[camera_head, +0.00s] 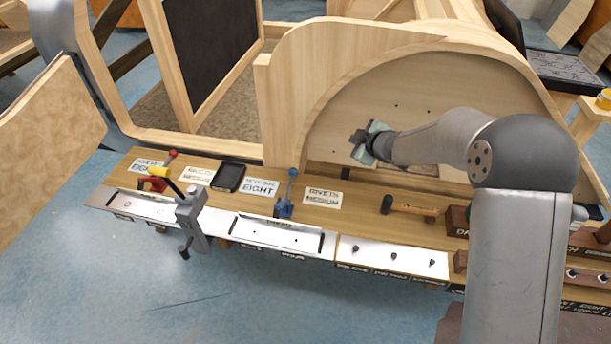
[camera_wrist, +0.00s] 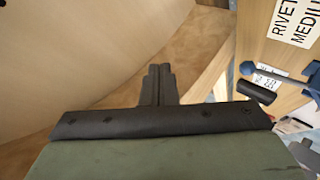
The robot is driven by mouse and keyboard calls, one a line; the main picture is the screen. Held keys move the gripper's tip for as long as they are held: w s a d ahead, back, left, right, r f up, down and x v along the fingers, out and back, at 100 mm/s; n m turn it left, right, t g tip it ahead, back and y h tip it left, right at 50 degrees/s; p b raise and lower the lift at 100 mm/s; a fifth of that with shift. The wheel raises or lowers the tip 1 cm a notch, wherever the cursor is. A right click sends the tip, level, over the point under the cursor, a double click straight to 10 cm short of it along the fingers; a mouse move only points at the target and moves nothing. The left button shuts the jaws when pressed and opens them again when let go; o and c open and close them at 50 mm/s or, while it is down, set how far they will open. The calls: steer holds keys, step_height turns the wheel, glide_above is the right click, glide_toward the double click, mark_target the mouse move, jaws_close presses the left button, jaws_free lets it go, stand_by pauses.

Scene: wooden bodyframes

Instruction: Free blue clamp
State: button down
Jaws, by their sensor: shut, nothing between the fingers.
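The blue clamp (camera_head: 285,206) stands on the wooden workbench, just behind the metal tray at the bench's front edge. Its lever with a round blue knob points up. In the wrist view, part of the blue clamp (camera_wrist: 252,71) shows at the right, with its knob and a dark grip. My gripper (camera_head: 357,140) is above and to the right of the clamp, in front of the curved wooden panel, and apart from the clamp. In the wrist view my gripper's fingers (camera_wrist: 159,84) are together and empty.
The curved wooden panel (camera_head: 420,100) rises close behind my gripper. Label cards lie flat around the blue clamp.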

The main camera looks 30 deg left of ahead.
steer(key=s+a+f+n+g+y, duration=0.25)
steer(key=s+n+g, duration=0.35)
steer(key=s, duration=0.7)
steer(key=p, duration=0.1)
glide_above(294, 173)
steer(key=s+d, duration=0.2)
steer(key=d, duration=0.2)
step_height(294, 173, down, 5)
steer(key=shift+w+a+f+y+p, duration=0.15)
steer(key=shift+w+a+f, duration=0.15)
steer(key=shift+f, duration=0.15)
steer(key=shift+w+a+f+y+p, duration=0.15)
steer(key=shift+w+a+f, duration=0.1)
steer(key=shift+f, duration=0.15)
steer(key=shift+w+a+f, duration=0.2)
steer(key=shift+f, duration=0.25)
steer(key=shift+w+a+f+b, duration=0.1)
steer(key=shift+w+f+b, duration=0.05)
steer(key=shift+f+b, duration=0.5)
steer(key=shift+r, duration=0.1)
